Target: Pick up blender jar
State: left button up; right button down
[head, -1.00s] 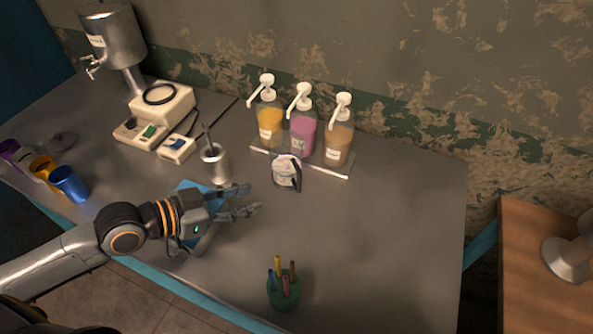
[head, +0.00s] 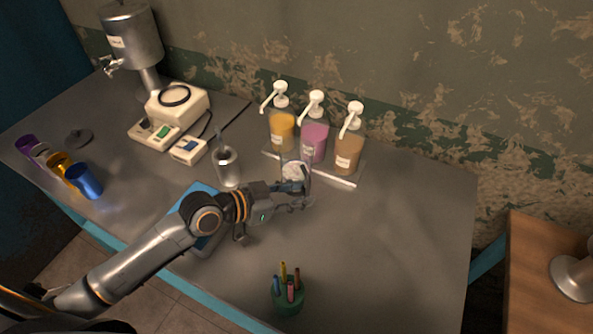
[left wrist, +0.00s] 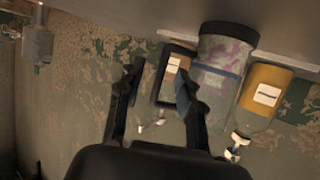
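The blender jar (head: 296,171) is clear with a white label and a dark handle. It stands upright on the grey counter, in front of the pump dispensers. In the head view my left gripper (head: 308,200) is at the jar's near side and partly covers its lower part. In the left wrist view the clear jar (left wrist: 222,62) appears upside down, with its dark loop handle (left wrist: 158,78) ahead of the gap between the spread fingers of my left gripper (left wrist: 160,88). I cannot tell whether a finger touches the handle. My right gripper is out of view.
Pump dispensers with yellow (head: 282,132), pink (head: 313,142) and brown (head: 347,152) contents stand close behind the jar. A metal cup (head: 228,168) with a utensil is left of it. A green pen holder (head: 288,297) stands at the front. The counter's right side is clear.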

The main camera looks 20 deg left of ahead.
aim_at(308, 191)
pick_arm(q)
jog(key=x, duration=0.3)
jog(key=shift+w, duration=0.2)
jog(key=shift+c, duration=0.7)
grip_shut()
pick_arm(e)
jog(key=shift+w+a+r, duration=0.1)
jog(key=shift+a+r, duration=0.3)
pick_arm(q)
jog(key=shift+r, duration=0.15)
